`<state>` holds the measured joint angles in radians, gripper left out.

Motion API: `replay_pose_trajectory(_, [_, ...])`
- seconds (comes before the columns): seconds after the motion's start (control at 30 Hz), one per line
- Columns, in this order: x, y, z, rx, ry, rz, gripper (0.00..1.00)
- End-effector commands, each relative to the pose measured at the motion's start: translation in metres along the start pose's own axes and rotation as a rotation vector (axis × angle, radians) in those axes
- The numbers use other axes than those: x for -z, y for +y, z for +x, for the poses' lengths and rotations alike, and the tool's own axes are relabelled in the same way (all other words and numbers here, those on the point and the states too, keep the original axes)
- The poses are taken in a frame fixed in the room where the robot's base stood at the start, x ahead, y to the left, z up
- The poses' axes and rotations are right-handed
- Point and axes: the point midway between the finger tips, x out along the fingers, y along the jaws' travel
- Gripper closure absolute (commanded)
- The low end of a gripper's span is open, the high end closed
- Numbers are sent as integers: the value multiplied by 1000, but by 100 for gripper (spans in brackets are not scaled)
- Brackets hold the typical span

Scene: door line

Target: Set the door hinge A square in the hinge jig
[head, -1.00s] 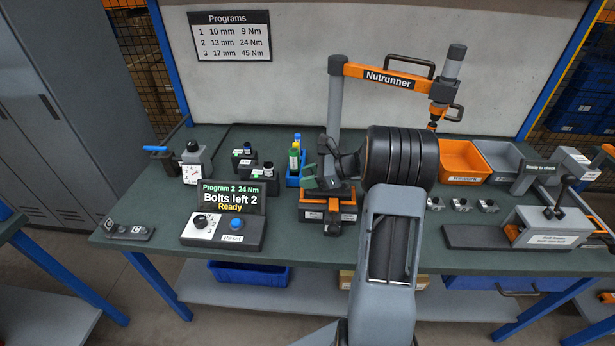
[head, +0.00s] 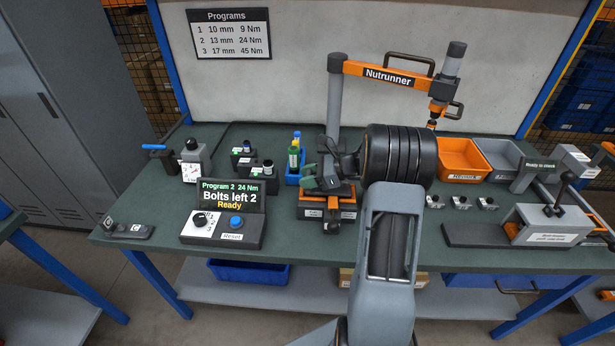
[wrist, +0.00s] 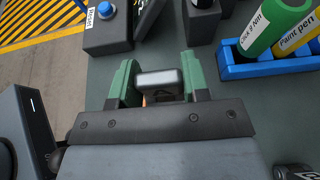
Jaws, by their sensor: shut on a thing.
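My gripper (head: 312,182) has green fingers, seen at the left upper part of an orange-and-dark fixture (head: 314,203), which looks like the hinge jig. In the wrist view the gripper (wrist: 160,88) is shut on a grey metal piece (wrist: 159,77), probably door hinge A. The piece sits between both green fingers, and a bit of orange shows just below it. My wrist and fingers hide most of the fixture's top, so I cannot tell whether the piece touches it or sits square. The fixture's front labels are too small to read.
A control box (head: 222,232) reads "Bolts left 2". A nutrunner arm (head: 388,78) reaches overhead. Several small metal parts (head: 460,202) lie right, before an orange bin (head: 463,160).

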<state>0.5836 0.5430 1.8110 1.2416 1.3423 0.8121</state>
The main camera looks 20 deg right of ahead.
Motion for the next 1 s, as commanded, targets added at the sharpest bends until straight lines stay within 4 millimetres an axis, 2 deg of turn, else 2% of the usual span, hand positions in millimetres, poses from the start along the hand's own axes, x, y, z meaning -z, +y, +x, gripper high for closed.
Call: replay_pose_trajectory(1.0, [8, 0, 3, 0, -1, -1, 98])
